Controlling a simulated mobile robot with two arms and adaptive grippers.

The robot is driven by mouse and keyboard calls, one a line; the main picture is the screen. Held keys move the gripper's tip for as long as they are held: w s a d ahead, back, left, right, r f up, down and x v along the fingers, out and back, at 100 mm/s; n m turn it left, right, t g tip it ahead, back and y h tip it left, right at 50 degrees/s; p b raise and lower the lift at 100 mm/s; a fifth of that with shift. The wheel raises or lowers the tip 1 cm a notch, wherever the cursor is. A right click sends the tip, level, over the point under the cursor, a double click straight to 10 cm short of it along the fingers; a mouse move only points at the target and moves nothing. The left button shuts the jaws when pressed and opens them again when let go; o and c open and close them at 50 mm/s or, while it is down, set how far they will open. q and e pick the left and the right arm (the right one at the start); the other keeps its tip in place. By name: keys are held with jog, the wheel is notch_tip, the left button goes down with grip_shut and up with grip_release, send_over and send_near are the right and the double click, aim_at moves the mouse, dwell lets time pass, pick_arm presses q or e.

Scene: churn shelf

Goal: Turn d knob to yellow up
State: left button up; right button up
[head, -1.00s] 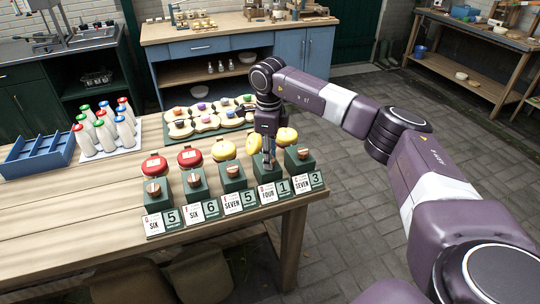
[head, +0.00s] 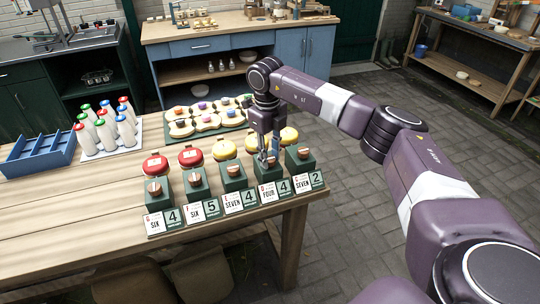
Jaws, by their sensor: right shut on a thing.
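A row of green boxes with copper-coloured knobs stands along the table's front edge. Each has a word card, a number card and a round disc behind it. My right gripper (head: 268,158) points down and is shut on the knob of the fourth box from the left (head: 269,173). That knob is mostly hidden by the fingers. Its cards (head: 275,191) read FOUR and 4; the small letter is hard to read. The fourth disc (head: 253,144) shows yellow, partly hidden by the gripper. The first two discs, such as the leftmost (head: 155,165), show red. My left gripper is out of view.
The fifth knob (head: 304,153) stands close right of my gripper, the third knob (head: 233,171) close left. A board of bread-shaped pieces (head: 207,118) lies behind. Several bottles (head: 108,130) and a blue crate (head: 38,156) stand at left. The front-left tabletop is clear.

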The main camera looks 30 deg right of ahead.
jog(key=shift+w+r, duration=0.1)
jog(key=o, duration=1.2)
jog(key=shift+c, duration=0.2)
notch_tip(320, 180, up, 12)
jog(key=shift+a, duration=0.3)
